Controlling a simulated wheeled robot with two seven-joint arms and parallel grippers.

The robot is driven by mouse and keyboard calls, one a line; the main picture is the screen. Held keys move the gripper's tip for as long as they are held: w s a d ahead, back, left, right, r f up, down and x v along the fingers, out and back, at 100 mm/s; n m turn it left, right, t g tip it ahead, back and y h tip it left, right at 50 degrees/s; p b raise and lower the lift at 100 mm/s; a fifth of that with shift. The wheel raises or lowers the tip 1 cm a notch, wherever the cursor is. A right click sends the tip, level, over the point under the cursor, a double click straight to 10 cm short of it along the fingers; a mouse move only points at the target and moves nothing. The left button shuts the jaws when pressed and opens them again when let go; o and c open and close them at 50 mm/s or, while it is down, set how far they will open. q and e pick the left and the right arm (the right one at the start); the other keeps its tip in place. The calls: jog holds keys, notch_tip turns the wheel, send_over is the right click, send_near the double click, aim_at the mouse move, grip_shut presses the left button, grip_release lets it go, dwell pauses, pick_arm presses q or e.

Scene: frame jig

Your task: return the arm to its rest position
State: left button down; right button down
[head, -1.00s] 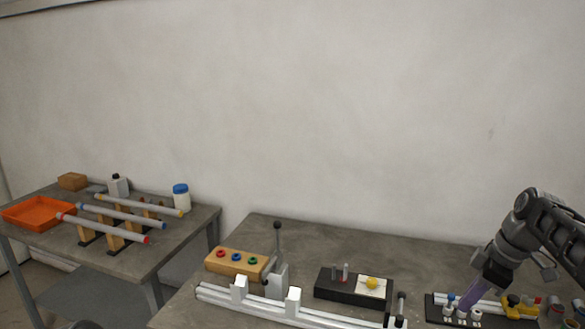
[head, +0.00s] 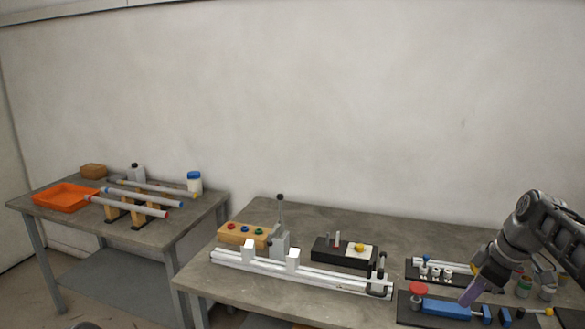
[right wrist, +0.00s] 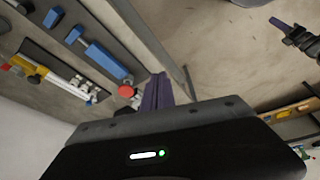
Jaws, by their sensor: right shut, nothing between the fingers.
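My right arm comes in from the right edge of the head view. Its right gripper (head: 470,292) has purple fingers held together, pointing down with nothing between them. It appears in front of the black board with the blue block in the head view; its height above the bench is hard to judge. The closed purple fingers also show in the right wrist view (right wrist: 157,92). A dark gripper with a purple finger, apparently my left gripper (right wrist: 283,25), shows at the upper right of the right wrist view. It is too small there to tell its jaw state.
Near the right gripper are a blue block (head: 446,308), a red knob (head: 418,289) and a rack of white spools (head: 435,271). A white rail jig (head: 330,281) and a black box (head: 330,250) stand left of it. A side table holds an orange tray (head: 66,204).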

jog(key=w+a+f+m+t, duration=0.1)
jog(key=w+a+f+m, duration=0.2)
jog(key=f, duration=0.4)
jog(key=w+a+f+m+t, duration=0.2)
jog(key=w+f+m, duration=0.2)
jog(key=f, duration=0.2)
jog(key=s+a+f+m, duration=0.3)
jog(key=a+f, duration=0.4)
jog(key=f, duration=0.4)
jog(key=s+a+f+m+g, duration=0.1)
jog(key=s+a+f+m, duration=0.1)
jog(key=s+a+f, duration=0.95)
jog(key=s+a+f+g, duration=0.2)
jog(key=s+a+f, duration=0.1)
jog(key=s, duration=0.7)
jog(key=s+a+f+g+y, duration=0.1)
jog(key=s+a+f, duration=0.3)
jog(key=s, duration=0.7)
jog(key=shift+a+g+y, duration=0.3)
jog(key=shift+a+g, duration=0.05)
jog(key=shift+g, duration=0.25)
